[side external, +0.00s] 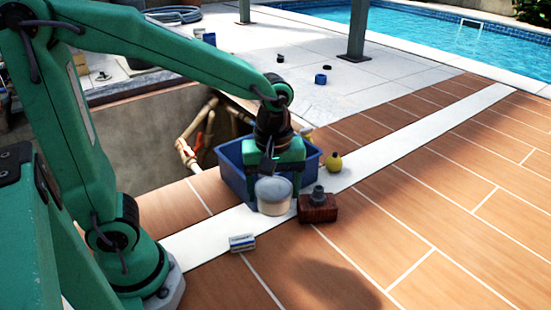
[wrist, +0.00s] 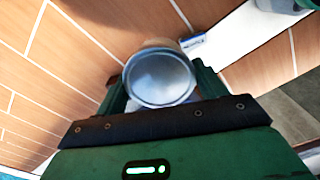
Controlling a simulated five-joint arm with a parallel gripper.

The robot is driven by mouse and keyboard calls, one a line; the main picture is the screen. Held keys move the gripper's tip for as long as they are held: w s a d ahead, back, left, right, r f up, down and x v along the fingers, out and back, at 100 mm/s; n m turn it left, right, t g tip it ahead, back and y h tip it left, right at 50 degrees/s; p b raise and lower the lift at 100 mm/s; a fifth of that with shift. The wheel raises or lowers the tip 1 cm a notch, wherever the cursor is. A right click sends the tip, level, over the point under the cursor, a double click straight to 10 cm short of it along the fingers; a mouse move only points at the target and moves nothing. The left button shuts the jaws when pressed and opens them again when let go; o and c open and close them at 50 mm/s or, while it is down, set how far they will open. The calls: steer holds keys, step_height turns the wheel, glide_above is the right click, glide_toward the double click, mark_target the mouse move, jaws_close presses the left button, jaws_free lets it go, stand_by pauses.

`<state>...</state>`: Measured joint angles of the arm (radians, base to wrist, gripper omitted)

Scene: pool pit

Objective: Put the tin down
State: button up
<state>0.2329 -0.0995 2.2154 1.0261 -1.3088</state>
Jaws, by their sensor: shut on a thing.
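The tin (side external: 273,197) is a short, pale, round can, upright in the side view, in front of the blue crate (side external: 235,180). In the wrist view its round grey top (wrist: 161,79) faces the camera between the fingers. My gripper (side external: 274,172) is shut on the tin, with one green finger on each side; it also shows in the wrist view (wrist: 160,88). The tin's base appears at or just above the white strip (side external: 208,234); I cannot tell whether it touches. The gripper partly hides the crate.
A brown block with a grey knob (side external: 318,208) stands close to the tin's right. A yellow round object (side external: 334,162) is beside the crate. The open pit (side external: 150,140) is behind left. Tiles at right are clear.

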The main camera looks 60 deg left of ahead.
steer(key=w+a+n, duration=0.1)
steer(key=a+n, duration=0.8)
steer(key=a, duration=1)
steer(key=s+a+n, duration=0.5)
steer(key=s+a, duration=0.1)
steer(key=a, duration=0.7)
steer(key=shift+n, duration=0.3)
steer(key=shift+s+a+f, duration=0.1)
steer(key=shift+s+f, duration=0.05)
steer(key=shift+f, duration=2.9)
steer(key=shift+s+f, duration=0.1)
steer(key=shift+f, duration=2.9)
steer(key=shift+f, duration=0.1)
steer(key=shift+f, duration=1.8)
